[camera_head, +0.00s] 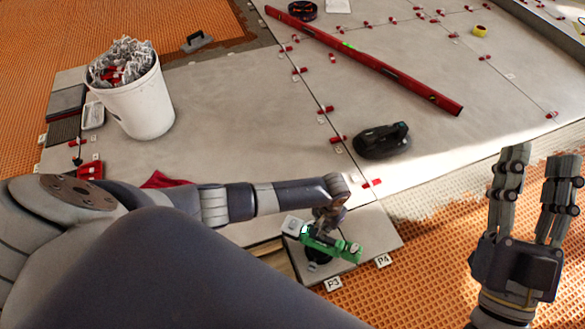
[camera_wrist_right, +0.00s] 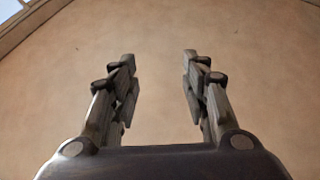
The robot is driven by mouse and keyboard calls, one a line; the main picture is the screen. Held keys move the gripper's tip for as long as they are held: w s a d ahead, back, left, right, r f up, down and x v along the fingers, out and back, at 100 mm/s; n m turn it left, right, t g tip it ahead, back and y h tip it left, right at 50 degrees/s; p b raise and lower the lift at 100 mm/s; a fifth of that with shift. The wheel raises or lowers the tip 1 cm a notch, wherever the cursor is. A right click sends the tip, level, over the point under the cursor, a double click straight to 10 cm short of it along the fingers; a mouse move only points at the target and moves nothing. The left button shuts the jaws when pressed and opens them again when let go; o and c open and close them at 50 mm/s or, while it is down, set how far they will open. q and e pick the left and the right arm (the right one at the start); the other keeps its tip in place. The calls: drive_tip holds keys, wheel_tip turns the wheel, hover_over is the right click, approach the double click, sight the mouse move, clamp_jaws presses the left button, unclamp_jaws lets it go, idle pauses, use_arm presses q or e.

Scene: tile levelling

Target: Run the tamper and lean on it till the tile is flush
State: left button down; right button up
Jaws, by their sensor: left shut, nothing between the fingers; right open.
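A green tool with a black round base, which looks like the tamper (camera_head: 343,248), sits on a small grey tile (camera_head: 378,232) at the bottom middle of the head view. My left gripper (camera_head: 322,226) is shut and empty. Its fingers point down at the tool's left end; I cannot tell whether they touch it. The arm and gripper hide part of the tool and tile. Whether the tile is flush cannot be seen. My right gripper (camera_head: 539,160) is open and empty, raised at the right; its wrist view shows the spread fingers (camera_wrist_right: 160,60).
A black hand-held device (camera_head: 382,141) rests on the laid tiles behind the tamper. A long red level (camera_head: 370,62) lies further back. A white bucket (camera_head: 138,104) stands at the left. Red clips line the joints. Orange matting (camera_head: 425,282) is bare at front right.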

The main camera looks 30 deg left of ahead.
use_arm(q)
drive_tip(key=shift+r+p, duration=0.6)
drive_tip(key=shift+p, duration=0.05)
drive_tip(key=shift+r+p, duration=0.35)
drive_tip(key=shift+p, duration=0.05)
drive_tip(key=shift+r, duration=0.15)
use_arm(e)
wheel_tip(320, 180, down, 12)
drive_tip(key=w+g+h, duration=0.2)
drive_tip(key=g, duration=0.4)
drive_tip(key=shift+w+d+r+g, duration=0.25)
drive_tip(key=shift+w+d+g, duration=0.05)
drive_tip(key=shift+w+d, duration=0.1)
